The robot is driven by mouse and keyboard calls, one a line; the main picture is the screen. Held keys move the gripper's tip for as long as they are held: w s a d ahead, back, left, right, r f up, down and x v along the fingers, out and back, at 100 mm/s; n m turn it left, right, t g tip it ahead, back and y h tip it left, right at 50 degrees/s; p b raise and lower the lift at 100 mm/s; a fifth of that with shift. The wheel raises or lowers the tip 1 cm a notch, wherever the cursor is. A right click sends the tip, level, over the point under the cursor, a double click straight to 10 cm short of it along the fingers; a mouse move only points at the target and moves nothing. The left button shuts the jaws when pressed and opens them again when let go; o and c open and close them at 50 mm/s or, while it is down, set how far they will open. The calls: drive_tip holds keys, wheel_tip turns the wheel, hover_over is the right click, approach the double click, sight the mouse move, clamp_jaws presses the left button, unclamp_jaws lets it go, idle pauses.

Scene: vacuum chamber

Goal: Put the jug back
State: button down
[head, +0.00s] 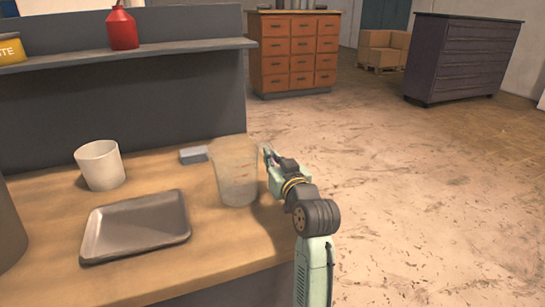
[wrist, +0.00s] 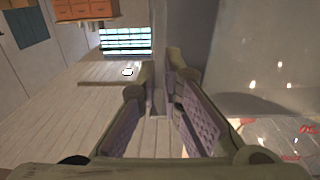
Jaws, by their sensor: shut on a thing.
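The jug (head: 236,172) is a clear, pale beaker-like vessel, upright at the right end of the wooden bench. I cannot tell whether its base touches the bench. My gripper (head: 266,153) comes in from the right and is shut on the jug at its right side. In the wrist view, the two fingers (wrist: 160,72) are close together, and the clear jug wall (wrist: 272,135) with red marks fills the lower right. The exact place of the grip is hard to make out.
A white cup (head: 100,165), a dark shallow tray (head: 136,224) and a small grey block (head: 194,155) are on the bench (head: 60,270). A shelf (head: 150,51) above holds a red bottle (head: 122,28) and a yellow container (head: 11,49). Open floor lies to the right.

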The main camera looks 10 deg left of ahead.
drive_tip(key=shift+f, duration=0.25)
drive_tip(key=shift+f, duration=0.2)
drive_tip(key=c, duration=1.8)
unclamp_jaws()
drive_tip(key=shift+o, duration=0.2)
